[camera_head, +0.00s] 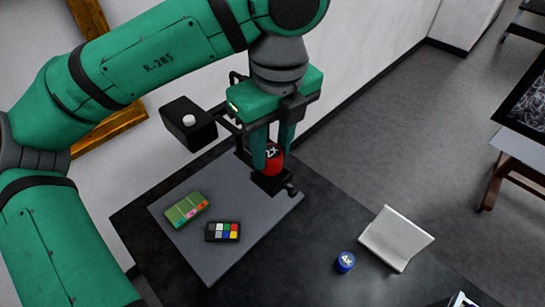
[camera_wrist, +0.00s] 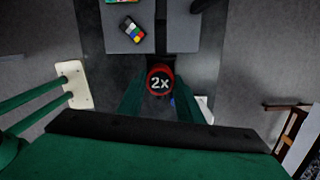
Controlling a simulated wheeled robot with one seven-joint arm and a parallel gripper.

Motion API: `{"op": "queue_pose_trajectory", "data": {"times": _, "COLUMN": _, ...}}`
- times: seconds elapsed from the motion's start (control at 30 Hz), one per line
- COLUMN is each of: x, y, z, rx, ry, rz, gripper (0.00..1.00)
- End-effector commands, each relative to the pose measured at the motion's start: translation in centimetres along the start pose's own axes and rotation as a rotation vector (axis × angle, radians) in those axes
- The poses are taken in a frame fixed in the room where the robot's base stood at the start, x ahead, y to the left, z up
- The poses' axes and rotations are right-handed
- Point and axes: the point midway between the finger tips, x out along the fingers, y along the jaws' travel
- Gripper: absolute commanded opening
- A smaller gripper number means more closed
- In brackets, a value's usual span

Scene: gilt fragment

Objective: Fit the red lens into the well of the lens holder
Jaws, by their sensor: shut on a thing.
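The red lens (camera_head: 273,163), marked 2x on its top, is held between the two green fingers of my gripper (camera_head: 272,150), which is shut on it. In the wrist view, the lens (camera_wrist: 160,82) sits upright between the fingertips of my gripper (camera_wrist: 160,92), its top facing the camera. The black lens holder (camera_head: 268,184) is directly below the lens in the head view, over the edge of a grey mat. Its well is hidden by the lens and fingers. I cannot tell whether the lens touches the holder or is above it.
A blue lens (camera_head: 345,262) marked 4x stands on the dark table (camera_head: 310,275), beside a pale angled stand (camera_head: 397,238).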

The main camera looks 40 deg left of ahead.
Motion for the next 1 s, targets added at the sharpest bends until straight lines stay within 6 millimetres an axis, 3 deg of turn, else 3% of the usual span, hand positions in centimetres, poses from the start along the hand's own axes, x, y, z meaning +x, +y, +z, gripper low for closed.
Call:
{"op": "queue_pose_trajectory", "data": {"times": 0.27, "x": 3.2, "y": -0.2, "z": -0.2, "rx": 0.000, "ry": 0.000, "rz": 0.001, "gripper": 0.06}}
{"op": "queue_pose_trajectory", "data": {"times": 0.87, "x": 4.2, "y": -0.2, "z": -0.3, "rx": -0.002, "ry": 0.000, "rz": 0.000, "gripper": 0.06}}
{"op": "queue_pose_trajectory", "data": {"times": 0.9, "x": 4.2, "y": -0.2, "z": -0.2, "rx": -0.003, "ry": -0.001, "rz": 0.000, "gripper": 0.42}}
{"op": "queue_pose_trajectory", "data": {"times": 0.93, "x": 4.1, "y": -0.2, "z": -0.2, "rx": -0.003, "ry": -0.001, "rz": 0.000, "gripper": 0.49}}
{"op": "queue_pose_trajectory", "data": {"times": 1.0, "x": 4.1, "y": -0.2, "z": -0.2, "rx": -0.002, "ry": 0.000, "rz": 0.000, "gripper": 0.51}}
